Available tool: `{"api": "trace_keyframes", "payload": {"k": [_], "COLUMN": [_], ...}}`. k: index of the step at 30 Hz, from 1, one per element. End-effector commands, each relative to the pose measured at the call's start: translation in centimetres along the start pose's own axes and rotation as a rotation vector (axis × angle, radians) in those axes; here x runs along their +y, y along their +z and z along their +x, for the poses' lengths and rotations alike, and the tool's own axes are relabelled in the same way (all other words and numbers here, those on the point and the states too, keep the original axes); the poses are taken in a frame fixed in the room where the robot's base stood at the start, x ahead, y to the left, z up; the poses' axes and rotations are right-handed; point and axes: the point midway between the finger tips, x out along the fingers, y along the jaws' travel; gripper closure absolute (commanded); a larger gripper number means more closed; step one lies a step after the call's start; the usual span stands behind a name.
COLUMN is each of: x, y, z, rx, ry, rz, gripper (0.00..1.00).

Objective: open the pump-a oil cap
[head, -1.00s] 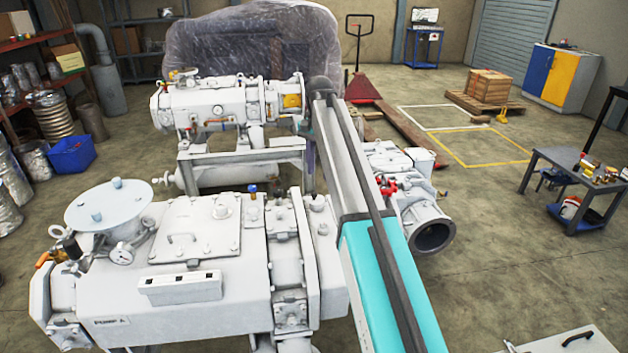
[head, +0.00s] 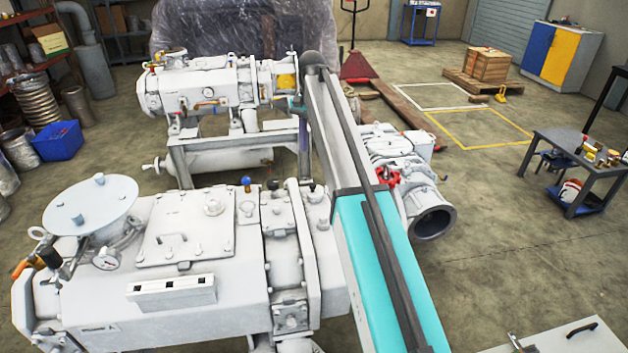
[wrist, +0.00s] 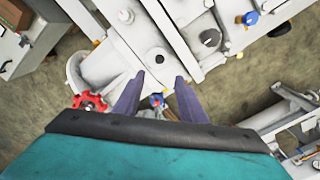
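Pump A is the large white machine (head: 90,300) at the near left in the head view, with a label plate on its front. I cannot tell for sure which is the oil cap. In the wrist view my gripper (wrist: 159,76) is open and empty, with two purple fingers apart. A dark round cap (wrist: 210,37) and a blue-topped fitting (wrist: 250,18) lie up and right of the fingers. The head view does not show the fingers clearly.
A second white machine on a frame (head: 205,92) stands behind pump A. A red handwheel shows beside my arm (head: 388,176) and left of the fingers in the wrist view (wrist: 90,103). A dark side table (head: 575,150) stands at right.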

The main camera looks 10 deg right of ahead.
Motion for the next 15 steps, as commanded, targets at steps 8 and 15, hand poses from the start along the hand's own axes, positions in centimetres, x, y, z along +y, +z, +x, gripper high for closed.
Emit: {"api": "trace_keyframes", "payload": {"k": [8,15], "x": [0.1,0.2], "y": [0.0,0.0], "z": [1.2,3.9], "rx": [-0.001,-0.002], "ry": [0.001,0.002], "rz": [0.001,0.001], "gripper": [0.62,0.62]}}
